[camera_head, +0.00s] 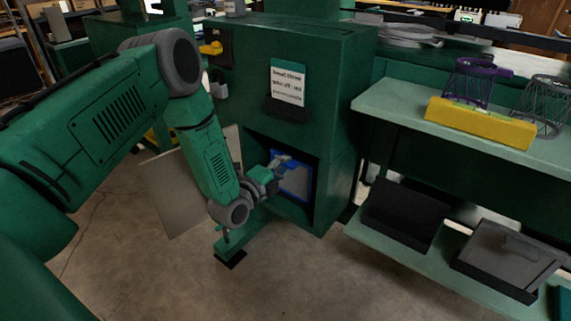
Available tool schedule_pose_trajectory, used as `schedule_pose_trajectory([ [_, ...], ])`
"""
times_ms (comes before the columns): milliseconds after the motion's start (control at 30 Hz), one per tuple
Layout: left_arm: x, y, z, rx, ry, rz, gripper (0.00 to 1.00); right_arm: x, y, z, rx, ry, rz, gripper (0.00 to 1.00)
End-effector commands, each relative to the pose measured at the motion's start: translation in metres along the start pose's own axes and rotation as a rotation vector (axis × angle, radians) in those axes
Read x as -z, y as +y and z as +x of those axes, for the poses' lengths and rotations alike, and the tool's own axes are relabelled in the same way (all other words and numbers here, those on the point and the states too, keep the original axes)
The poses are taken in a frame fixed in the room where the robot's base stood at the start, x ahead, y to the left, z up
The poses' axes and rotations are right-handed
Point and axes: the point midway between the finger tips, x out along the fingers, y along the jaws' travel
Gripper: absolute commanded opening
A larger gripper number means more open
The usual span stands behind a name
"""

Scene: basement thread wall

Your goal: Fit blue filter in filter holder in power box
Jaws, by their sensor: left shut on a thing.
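The green power box (330,62) stands in the middle of the head view, with a square opening low in its front. The blue filter (298,183), a blue frame around a grey panel, is at this opening and looks roughly upright. My left gripper (283,164) reaches in from the left and is shut on the filter's upper left part. The filter holder is hidden inside the dark opening, so I cannot tell whether the filter is seated. My right gripper is not in view.
A panel door (172,193) hangs open left of the opening. A yellow lever (211,48) and a sign (288,82) are on the box. At the right, a shelf holds a yellow block (478,122), a purple basket (469,82) and a grey basket (543,104); trays lie below.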

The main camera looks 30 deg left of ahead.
Motion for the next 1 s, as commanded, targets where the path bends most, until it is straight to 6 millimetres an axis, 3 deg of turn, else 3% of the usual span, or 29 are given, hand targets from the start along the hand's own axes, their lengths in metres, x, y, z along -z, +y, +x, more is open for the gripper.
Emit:
schedule_pose_trajectory([
  [833,-0.0029,0.0037,-0.0012,0.001,0.000,0.000,0.00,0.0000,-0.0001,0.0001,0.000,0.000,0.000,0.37],
  [867,-0.0029,0.0036,-0.0012,0.001,0.000,0.000,0.23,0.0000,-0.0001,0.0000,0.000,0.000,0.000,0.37],
  [900,-0.0029,0.0035,-0.0012,0.001,0.000,0.000,0.37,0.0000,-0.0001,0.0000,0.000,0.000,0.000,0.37],
  [1000,-0.0028,0.0036,-0.0012,0.001,0.000,0.000,0.37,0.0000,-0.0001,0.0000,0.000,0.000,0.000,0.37],
])
